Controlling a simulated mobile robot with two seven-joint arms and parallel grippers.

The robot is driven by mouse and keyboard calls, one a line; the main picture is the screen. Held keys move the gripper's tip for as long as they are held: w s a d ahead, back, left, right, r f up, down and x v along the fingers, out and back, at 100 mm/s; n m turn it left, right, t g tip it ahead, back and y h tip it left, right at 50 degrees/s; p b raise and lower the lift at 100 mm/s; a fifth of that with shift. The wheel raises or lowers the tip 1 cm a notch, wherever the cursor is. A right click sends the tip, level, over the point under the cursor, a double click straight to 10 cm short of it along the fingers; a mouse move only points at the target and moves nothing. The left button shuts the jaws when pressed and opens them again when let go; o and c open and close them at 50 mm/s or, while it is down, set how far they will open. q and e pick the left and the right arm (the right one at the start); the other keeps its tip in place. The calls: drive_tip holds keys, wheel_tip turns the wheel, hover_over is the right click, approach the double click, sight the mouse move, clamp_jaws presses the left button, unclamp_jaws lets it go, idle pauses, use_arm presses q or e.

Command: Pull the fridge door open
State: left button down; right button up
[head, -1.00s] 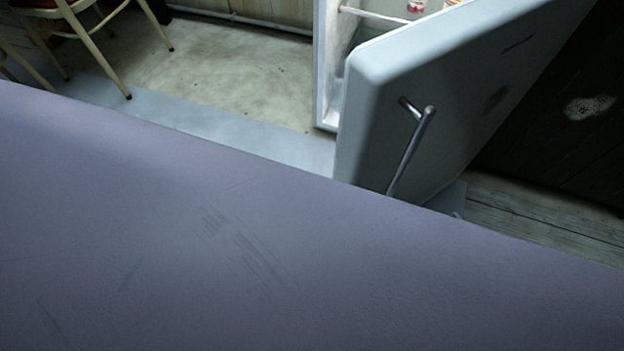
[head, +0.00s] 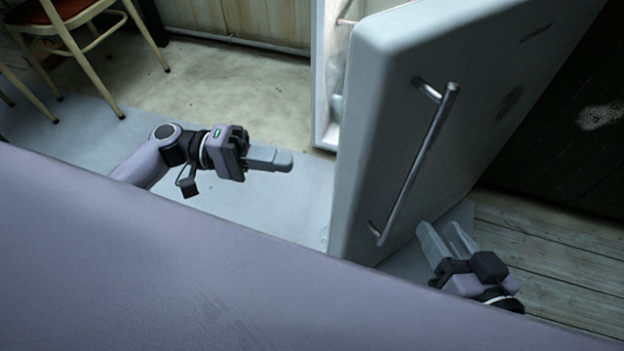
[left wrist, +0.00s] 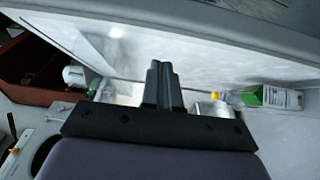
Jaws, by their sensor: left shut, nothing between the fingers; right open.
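The pale fridge door (head: 385,110) stands open at an angle, with its outer face toward me. Its metal bar handle (head: 415,165) is free of both grippers. My left gripper (head: 290,163) is shut and empty, left of the door's free edge and in front of the opening. In the left wrist view my left gripper (left wrist: 163,68) is in front of the door's white inner side (left wrist: 200,60). My right gripper (head: 440,230) is open and empty, low on the outer side of the door, right of the handle's lower end. The fridge body (head: 322,80) shows only in part.
A chair (head: 75,45) with a red seat stands at the upper left. A dark wall (head: 590,100) is to the right of the door. In the left wrist view, a green and white carton (left wrist: 275,97) and other items are on the door's inner side. Floor between chair and fridge is clear.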

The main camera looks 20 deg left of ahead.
use_arm(q)
drive_tip(key=s+d, duration=0.1)
drive_tip(key=d, duration=0.6)
drive_tip(key=shift+s+b, duration=0.4)
use_arm(e)
drive_tip(key=shift+d, duration=0.35)
drive_tip(key=shift+s, duration=0.1)
use_arm(q)
drive_tip(key=shift+s+d, duration=0.15)
use_arm(e)
drive_tip(key=shift+s+d, duration=0.1)
drive_tip(key=shift+d, duration=0.05)
